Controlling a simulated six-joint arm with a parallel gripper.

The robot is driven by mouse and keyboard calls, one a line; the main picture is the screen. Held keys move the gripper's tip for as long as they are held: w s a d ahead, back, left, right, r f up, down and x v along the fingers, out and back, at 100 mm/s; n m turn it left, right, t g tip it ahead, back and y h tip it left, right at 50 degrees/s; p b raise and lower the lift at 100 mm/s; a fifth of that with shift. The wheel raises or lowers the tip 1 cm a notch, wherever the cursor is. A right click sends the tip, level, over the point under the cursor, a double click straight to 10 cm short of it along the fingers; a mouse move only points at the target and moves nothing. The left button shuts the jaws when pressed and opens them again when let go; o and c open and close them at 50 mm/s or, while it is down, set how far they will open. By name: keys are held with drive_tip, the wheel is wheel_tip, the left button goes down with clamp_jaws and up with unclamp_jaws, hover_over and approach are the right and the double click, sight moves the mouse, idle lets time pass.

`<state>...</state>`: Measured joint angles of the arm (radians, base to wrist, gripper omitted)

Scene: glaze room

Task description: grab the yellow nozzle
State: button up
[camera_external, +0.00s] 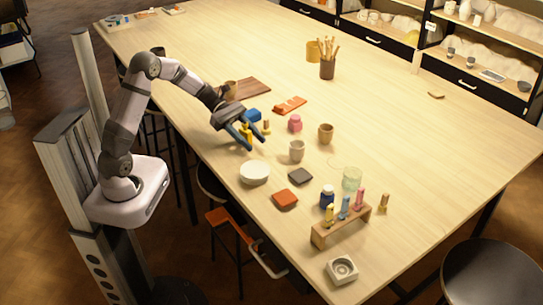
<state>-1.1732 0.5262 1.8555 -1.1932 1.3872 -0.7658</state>
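My gripper (256,144) reaches over the left part of the table with its two blue fingers apart, tips pointing down and to the right. A small yellow piece (246,130), which looks like the yellow nozzle, shows between the fingers, partly hidden by them. I cannot tell whether either finger touches it. Another yellow-topped piece (330,215) stands in the wooden rack (342,226) at the front, beside a blue and a pink one.
An orange tray (289,105) lies behind. The table's right side is mostly clear.

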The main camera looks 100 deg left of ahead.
drive_tip(key=shift+w+d+f, duration=0.2)
drive_tip(key=shift+w+d, duration=0.05)
drive_tip(key=shift+w, duration=0.1)
drive_tip(key=c, duration=1)
drive_tip(key=shift+o, duration=0.2)
drive_tip(key=shift+r, duration=0.1)
wheel_tip(320, 180, up, 10)
